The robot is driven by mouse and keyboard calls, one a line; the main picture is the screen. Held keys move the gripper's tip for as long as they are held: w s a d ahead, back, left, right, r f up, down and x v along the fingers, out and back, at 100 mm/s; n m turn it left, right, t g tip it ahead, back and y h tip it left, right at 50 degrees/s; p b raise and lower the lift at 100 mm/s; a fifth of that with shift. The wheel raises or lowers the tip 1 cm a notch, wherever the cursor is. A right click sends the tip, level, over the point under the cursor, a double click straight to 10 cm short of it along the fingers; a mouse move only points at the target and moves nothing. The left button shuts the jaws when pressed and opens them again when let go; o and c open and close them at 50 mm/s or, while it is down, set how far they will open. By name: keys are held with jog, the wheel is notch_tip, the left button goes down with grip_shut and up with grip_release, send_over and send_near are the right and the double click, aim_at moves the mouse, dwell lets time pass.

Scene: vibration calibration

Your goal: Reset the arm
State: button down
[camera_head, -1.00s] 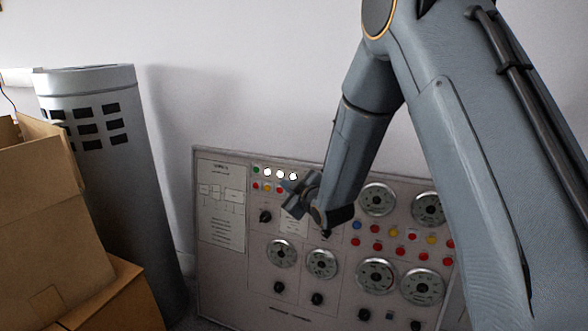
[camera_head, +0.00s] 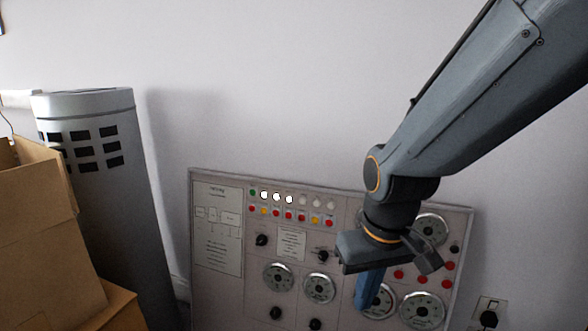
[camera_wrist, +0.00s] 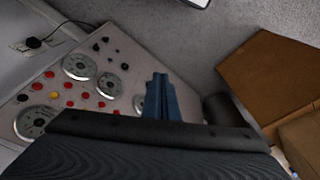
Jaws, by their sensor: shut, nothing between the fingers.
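My gripper (camera_head: 369,290) hangs down in front of the lower right part of the control panel in the head view, its blue-grey fingers together with nothing between them. The arm comes in from the upper right and bends at a joint above the gripper. The grey control panel (camera_head: 215,290) stands against the wall, with dials, knobs and coloured buttons. Several small lamps in its top row are lit white, beside a green one. The arm hides some dials and buttons on its right.
A grey cylinder (camera_head: 115,220) with dark slots stands left of the panel. Cardboard boxes (camera_head: 45,240) are stacked at the far left; they also show at the right in the wrist view (camera_wrist: 268,75). A wall socket with a plug (camera_head: 489,312) is at lower right.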

jog(key=s+r+m+g, duration=0.1)
jog(key=s+g, duration=0.1)
jog(key=s, duration=0.5)
jog(key=d+r+m+p, duration=0.1)
jog(key=d+r+p, duration=0.5)
jog(key=p, duration=0.7)
jog(key=shift+d+r+m+h, duration=0.25)
jog(key=shift+d+m+h, duration=0.05)
jog(key=shift+d, duration=0.05)
